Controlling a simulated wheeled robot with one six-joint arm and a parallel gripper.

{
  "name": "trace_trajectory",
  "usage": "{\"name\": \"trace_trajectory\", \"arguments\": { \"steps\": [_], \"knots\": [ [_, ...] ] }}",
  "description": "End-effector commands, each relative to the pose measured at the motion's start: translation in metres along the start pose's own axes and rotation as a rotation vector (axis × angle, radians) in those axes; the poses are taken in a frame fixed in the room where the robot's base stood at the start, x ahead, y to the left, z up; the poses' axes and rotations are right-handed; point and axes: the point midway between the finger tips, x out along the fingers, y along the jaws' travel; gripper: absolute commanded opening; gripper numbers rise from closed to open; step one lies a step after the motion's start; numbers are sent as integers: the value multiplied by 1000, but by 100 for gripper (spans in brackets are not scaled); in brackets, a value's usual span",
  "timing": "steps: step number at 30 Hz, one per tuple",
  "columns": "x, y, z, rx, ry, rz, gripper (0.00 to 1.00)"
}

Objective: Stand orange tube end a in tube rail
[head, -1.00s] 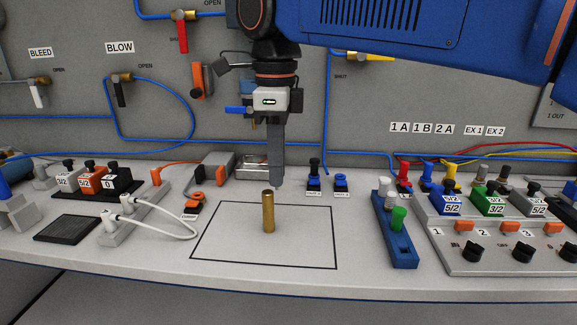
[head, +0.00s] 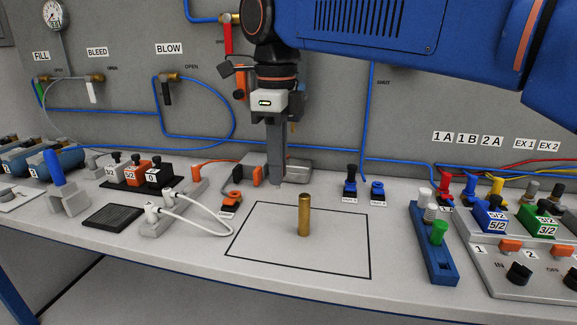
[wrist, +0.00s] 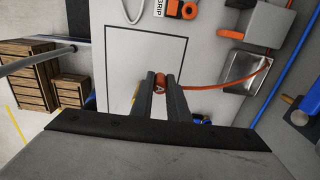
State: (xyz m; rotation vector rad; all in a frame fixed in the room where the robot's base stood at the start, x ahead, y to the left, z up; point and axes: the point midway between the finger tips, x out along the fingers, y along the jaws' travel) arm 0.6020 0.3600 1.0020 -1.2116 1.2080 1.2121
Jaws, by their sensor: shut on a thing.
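My gripper (head: 277,184) points down above the bench, behind the brass cylinder (head: 304,215) in the picture. In the wrist view its fingers (wrist: 161,80) are shut on the orange tube's end (wrist: 160,88), which bears an A mark. The orange tube (wrist: 210,87) runs right from the fingers, over a metal tray. The head view does not clearly show the held end; part of an orange tube (head: 212,162) shows there at the left. A grey rail (head: 183,207) with white tube ends standing in it, seemingly the tube rail, lies left of my gripper.
The brass cylinder stands inside a black outline (head: 370,240). The metal tray (head: 298,171) and a grey block lie behind my gripper. A white tube (head: 215,222) loops right of the rail. A blue rack (head: 440,268) and valve panel stand at right.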

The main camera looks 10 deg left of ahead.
Motion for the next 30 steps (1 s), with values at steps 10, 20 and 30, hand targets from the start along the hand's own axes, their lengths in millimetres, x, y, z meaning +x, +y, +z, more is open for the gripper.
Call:
{"name": "trace_trajectory", "arguments": {
  "steps": [10, 20, 30],
  "knots": [
    [0, -2, 26, -1, 0, 0, 0],
    [0, -3, 50, -1, 0, 0, 0],
    [0, -5, 74, -1, 0, 0, 0]
  ]
}}
